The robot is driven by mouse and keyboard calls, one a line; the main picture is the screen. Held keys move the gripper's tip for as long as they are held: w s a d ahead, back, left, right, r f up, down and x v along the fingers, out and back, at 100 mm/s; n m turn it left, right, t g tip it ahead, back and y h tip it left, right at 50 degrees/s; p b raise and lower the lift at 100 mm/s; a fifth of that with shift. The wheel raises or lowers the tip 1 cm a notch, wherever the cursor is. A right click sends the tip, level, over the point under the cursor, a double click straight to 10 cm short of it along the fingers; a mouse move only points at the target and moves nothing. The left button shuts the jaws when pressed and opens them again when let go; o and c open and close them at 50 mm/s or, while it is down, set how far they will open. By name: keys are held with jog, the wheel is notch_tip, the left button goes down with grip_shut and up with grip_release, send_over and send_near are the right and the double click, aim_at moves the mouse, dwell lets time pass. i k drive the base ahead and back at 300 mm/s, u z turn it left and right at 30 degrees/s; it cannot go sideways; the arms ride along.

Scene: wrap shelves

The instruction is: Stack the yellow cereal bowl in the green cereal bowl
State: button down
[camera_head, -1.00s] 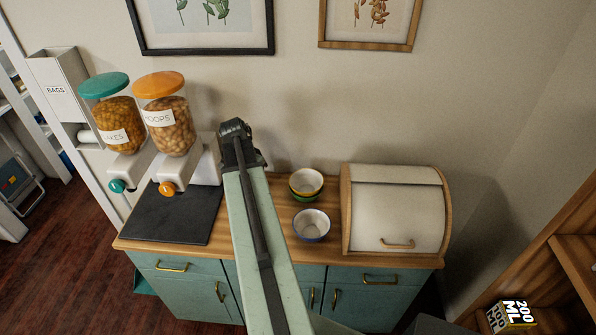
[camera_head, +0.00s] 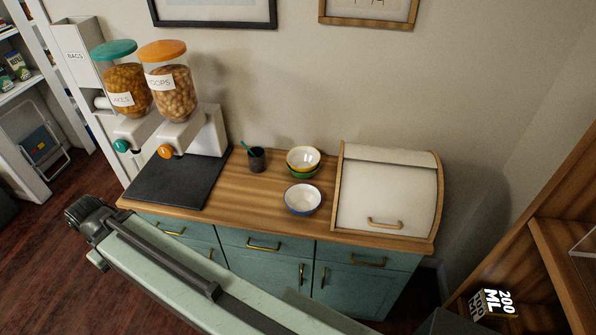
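The yellow cereal bowl (camera_head: 303,154) sits in the green cereal bowl (camera_head: 302,172) at the back of the wooden counter. The yellow bowl's rim and pale inside show, and the green bowl's side shows below it. My gripper (camera_head: 84,219) is at the lower left, in front of the counter's left end and well away from the bowls. I see it from above and behind, so its fingers are not clear and I cannot tell whether it is open or shut.
A blue-and-white bowl (camera_head: 303,199) stands in front of the stack. A dark cup (camera_head: 257,159) with a green utensil is to its left. A bread box (camera_head: 387,194) is on the right. Two cereal dispensers (camera_head: 168,95) stand behind a dark mat (camera_head: 178,182).

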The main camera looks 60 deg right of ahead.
aim_at(303, 159)
jog(key=u, duration=1.3)
jog(key=i, duration=1.95)
jog(key=z, duration=3.4)
jog(key=i, duration=1)
jog(key=z, duration=0.05)
